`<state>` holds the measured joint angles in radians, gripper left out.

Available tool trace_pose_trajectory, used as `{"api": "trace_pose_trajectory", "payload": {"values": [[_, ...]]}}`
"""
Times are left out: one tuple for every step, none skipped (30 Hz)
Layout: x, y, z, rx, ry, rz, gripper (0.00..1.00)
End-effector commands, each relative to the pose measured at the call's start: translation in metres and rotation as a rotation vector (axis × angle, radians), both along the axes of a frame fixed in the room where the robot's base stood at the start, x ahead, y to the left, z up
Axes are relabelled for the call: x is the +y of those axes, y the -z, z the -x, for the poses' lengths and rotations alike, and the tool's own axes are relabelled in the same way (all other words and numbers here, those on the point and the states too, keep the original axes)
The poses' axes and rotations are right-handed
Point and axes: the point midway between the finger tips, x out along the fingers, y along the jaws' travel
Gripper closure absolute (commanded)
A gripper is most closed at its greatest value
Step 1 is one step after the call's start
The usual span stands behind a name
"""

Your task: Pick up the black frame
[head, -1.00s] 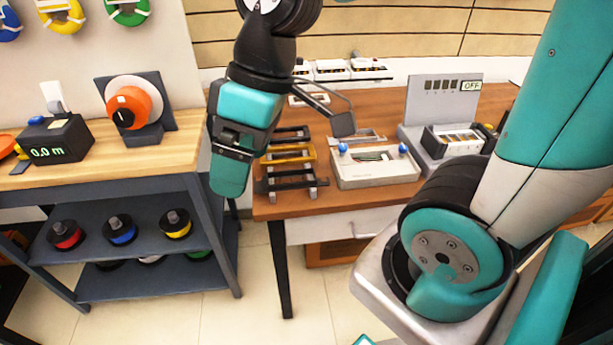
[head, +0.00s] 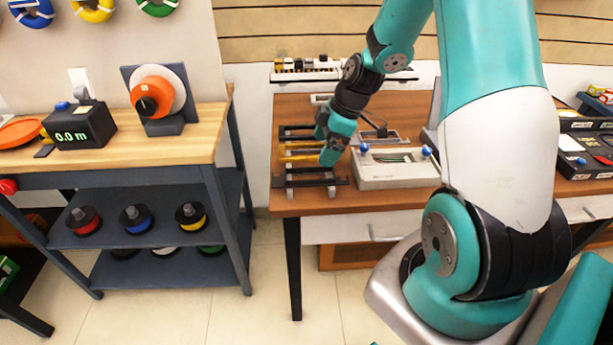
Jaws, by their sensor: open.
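Several slim frames lie across a rack on the brown wooden table. The nearest is a black frame (head: 305,183) at the table's front left. Behind it is a yellow frame (head: 291,153), and behind that another black frame (head: 293,132). My gripper (head: 328,152) is open, pointing down above the right part of the rack, just behind the nearest black frame. It covers part of the yellow frame. I cannot tell whether it touches any frame.
A white fixture with blue knobs (head: 398,168) stands right of the rack. A workbench (head: 190,137) with an orange spool (head: 152,98) and a meter (head: 82,126) stands left, across a gap. Black trays (head: 588,150) with parts lie at the far right.

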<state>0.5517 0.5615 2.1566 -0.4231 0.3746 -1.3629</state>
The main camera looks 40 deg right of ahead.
Motion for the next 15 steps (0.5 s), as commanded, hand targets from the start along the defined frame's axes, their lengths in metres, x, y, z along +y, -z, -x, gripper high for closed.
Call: {"api": "trace_pose_trajectory", "payload": {"values": [[0.004, 0.009, -0.002, 0.004, -0.002, -0.003, 0.04], [0.006, 0.014, -0.003, 0.003, -0.002, -0.002, 0.04], [0.008, 0.019, -0.004, 0.003, -0.002, -0.002, 0.04], [0.009, 0.023, -0.005, 0.002, -0.001, -0.002, 0.04], [0.010, 0.025, -0.006, 0.002, -0.001, -0.001, 0.04], [0.010, 0.028, -0.007, 0.000, -0.001, 0.000, 0.04], [0.011, 0.029, -0.007, 0.000, 0.000, 0.000, 0.04], [0.011, 0.031, -0.008, 0.000, 0.000, 0.000, 0.04], [0.012, 0.033, -0.008, 0.000, 0.000, 0.000, 0.04], [0.013, 0.034, -0.009, 0.000, 0.000, 0.000, 0.04], [0.015, 0.037, -0.010, 0.001, 0.000, -0.001, 0.04], [0.018, 0.041, -0.011, 0.002, -0.002, -0.001, 0.04], [0.020, 0.045, -0.012, 0.002, -0.002, -0.001, 0.04], [0.022, 0.049, -0.014, 0.003, -0.002, -0.001, 0.04], [0.025, 0.054, -0.016, 0.004, -0.002, -0.001, 0.04]]}}
